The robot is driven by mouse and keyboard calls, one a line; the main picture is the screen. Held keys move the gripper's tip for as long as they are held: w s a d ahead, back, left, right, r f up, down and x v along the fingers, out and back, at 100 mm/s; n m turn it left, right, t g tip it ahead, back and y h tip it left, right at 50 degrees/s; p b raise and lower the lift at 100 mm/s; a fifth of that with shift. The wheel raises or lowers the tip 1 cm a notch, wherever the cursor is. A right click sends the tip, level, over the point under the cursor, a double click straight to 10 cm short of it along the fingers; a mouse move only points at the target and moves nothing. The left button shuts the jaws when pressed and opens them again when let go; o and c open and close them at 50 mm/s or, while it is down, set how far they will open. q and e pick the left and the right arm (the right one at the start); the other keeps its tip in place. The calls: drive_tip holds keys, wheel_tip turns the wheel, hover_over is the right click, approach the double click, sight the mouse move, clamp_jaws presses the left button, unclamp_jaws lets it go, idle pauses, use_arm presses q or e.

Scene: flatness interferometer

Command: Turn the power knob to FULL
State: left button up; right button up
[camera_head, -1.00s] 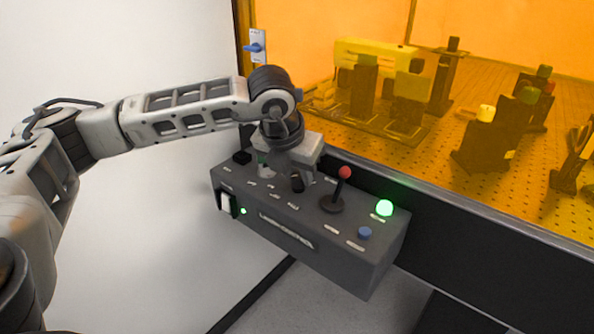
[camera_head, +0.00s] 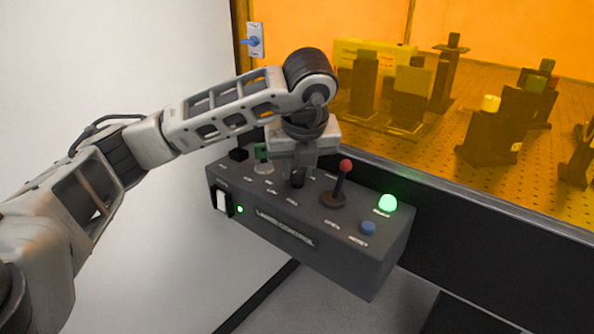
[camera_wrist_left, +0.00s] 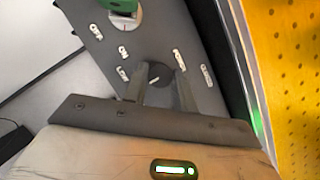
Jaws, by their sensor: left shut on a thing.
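The dark power knob (camera_wrist_left: 158,71) stands on top of the grey laser control box (camera_head: 310,248), with several small white labels around it. A short white mark shows on it in the left wrist view, but I cannot read which label it points at. My left gripper (camera_head: 297,182) points down at the knob and is shut on it, one finger on each side in the left wrist view (camera_wrist_left: 161,88). In the head view the fingers and gripper body hide most of the knob. My right gripper is not in view.
Close to the gripper stand a red-tipped lever (camera_head: 342,180) and a green part (camera_head: 262,152). The box also has a lit green lamp (camera_head: 387,203), a blue button (camera_head: 368,228) and a white rocker switch (camera_head: 222,202). An orange window (camera_head: 480,60) rises behind.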

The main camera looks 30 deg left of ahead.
use_arm(q)
drive_tip(key=n, duration=0.1)
drive_tip(key=n+p, duration=0.1)
drive_tip(key=shift+w+r+n+g+y, duration=0.1)
drive_tip(key=shift+r+n+g+y, duration=0.15)
drive_tip(key=shift+n+g+y, duration=0.15)
drive_tip(key=shift+n+g+p, duration=0.4)
drive_tip(key=shift+n+p, duration=0.6)
drive_tip(key=shift+p, duration=0.15)
drive_tip(key=shift+n+p, duration=0.5)
drive_tip(key=shift+n, duration=0.1)
drive_tip(key=shift+w+f, duration=0.1)
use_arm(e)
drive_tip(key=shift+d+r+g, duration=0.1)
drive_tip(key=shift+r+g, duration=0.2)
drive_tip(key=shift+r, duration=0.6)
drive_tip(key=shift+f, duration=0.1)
use_arm(q)
drive_tip(key=o, duration=1)
drive_tip(key=shift+f, duration=0.1)
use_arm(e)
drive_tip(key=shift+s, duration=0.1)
